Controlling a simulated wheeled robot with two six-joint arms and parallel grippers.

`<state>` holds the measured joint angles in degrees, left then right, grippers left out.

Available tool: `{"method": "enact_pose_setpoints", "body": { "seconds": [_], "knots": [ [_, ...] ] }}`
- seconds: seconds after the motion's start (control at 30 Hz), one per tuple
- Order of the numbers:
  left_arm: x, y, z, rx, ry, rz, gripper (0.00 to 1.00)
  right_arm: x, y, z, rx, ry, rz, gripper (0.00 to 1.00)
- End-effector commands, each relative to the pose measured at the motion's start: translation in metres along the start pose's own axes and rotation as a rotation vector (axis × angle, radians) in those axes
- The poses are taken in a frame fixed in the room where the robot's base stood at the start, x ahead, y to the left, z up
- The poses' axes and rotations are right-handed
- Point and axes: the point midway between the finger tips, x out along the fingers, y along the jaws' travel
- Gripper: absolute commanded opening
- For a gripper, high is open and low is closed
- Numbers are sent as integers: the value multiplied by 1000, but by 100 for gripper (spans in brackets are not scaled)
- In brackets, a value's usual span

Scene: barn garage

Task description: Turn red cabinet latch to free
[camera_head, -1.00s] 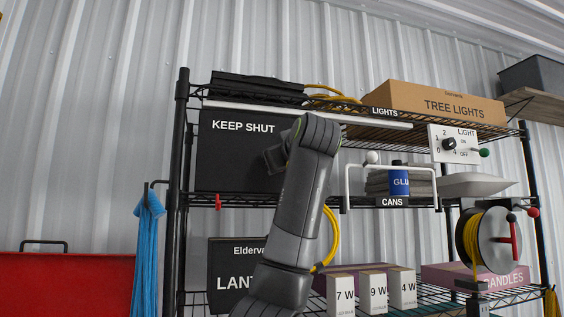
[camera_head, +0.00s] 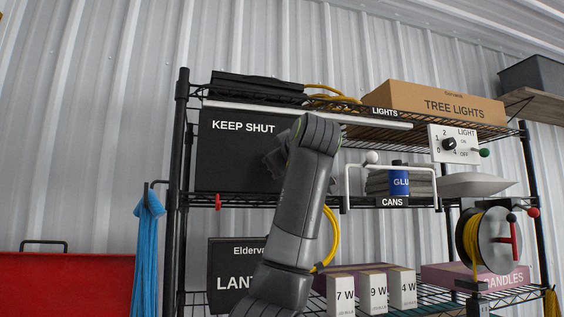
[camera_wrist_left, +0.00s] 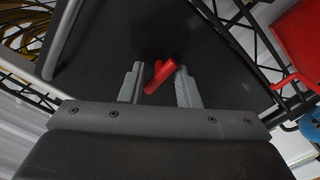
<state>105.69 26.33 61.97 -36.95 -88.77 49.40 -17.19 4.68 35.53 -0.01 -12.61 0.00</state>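The dark cabinet (camera_head: 235,160) marked KEEP SHUT stands on the rack's middle shelf, and its front also fills much of the left wrist view (camera_wrist_left: 215,65). Its red latch (camera_wrist_left: 160,77) shows in the left wrist view as a short bar slanting across the dark front. In the head view I cannot see the latch; my arm covers that side of the cabinet. My left gripper (camera_wrist_left: 160,78) is open, with one finger on each side of the latch. I cannot tell whether either finger touches it. My left gripper is mostly hidden behind its arm in the head view. My right gripper is not in view.
A white rail (camera_head: 347,185) stands out right of the cabinet, near the CANS label (camera_head: 393,202). A small red piece (camera_head: 218,202) hangs below the cabinet's shelf. A blue cloth (camera_head: 147,250) hangs left of the rack. Boxes (camera_head: 372,292) fill the lower shelf.

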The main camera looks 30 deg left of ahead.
Motion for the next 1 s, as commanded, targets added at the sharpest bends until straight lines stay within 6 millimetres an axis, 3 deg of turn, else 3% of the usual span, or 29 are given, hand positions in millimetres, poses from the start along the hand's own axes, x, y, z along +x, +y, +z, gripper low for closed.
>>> {"method": "enact_pose_setpoints", "body": {
  "seconds": [0.3, 0.47, 1.0],
  "knots": [
    [-1, 0, 0, 3, 0, 0, 34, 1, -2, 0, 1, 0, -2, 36],
    [-16, -1, 2, 3, 1, 3, 34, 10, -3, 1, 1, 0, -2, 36],
    [-140, -1, 3, 2, 0, 3, 34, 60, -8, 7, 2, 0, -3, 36]
  ]
}}
